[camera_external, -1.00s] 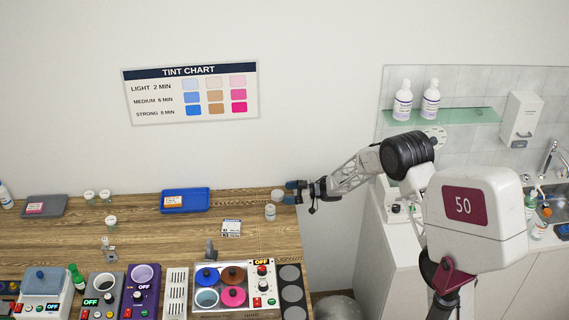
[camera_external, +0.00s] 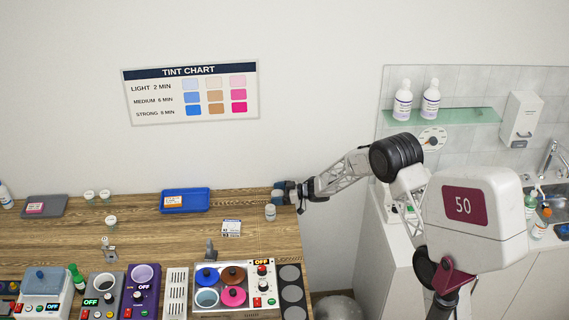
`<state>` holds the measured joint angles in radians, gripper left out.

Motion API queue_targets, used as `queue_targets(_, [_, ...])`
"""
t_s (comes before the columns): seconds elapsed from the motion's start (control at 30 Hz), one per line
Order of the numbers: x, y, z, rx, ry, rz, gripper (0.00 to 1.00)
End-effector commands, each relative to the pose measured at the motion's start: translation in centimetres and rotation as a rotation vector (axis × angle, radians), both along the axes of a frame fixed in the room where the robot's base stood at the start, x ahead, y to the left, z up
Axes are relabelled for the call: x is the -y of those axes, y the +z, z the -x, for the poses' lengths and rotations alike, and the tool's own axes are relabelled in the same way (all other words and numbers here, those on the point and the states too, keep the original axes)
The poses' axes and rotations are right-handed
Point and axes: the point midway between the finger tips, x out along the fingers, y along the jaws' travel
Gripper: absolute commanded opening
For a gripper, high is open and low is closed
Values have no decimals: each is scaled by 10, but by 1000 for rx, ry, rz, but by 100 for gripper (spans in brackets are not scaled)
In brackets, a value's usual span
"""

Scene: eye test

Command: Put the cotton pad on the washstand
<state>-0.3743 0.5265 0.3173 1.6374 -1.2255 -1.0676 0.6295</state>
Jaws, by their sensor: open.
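A small pale round item stood near the wooden counter's (camera_external: 150,240) right end in the earlier frame; it may be the cotton pad, but I cannot tell for sure. The washstand (camera_external: 500,272) is the white cabinet with a sink at the right, partly hidden by my arm.
A small jar (camera_external: 270,212) stands just in front of my gripper. Bottles (camera_external: 531,203) stand by the sink. A gap separates counter and washstand.

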Motion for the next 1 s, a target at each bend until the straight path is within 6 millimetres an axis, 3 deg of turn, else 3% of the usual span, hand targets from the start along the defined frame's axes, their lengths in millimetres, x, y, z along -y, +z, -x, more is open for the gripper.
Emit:
queue_targets(0.3, [0, 0, 0, 0, 0, 0, 87])
queue_targets(0.63, [0, 0, 0, 0, 0, 0, 36])
queue_targets(1.0, [0, 1, 0, 0, 0, 0, 31])
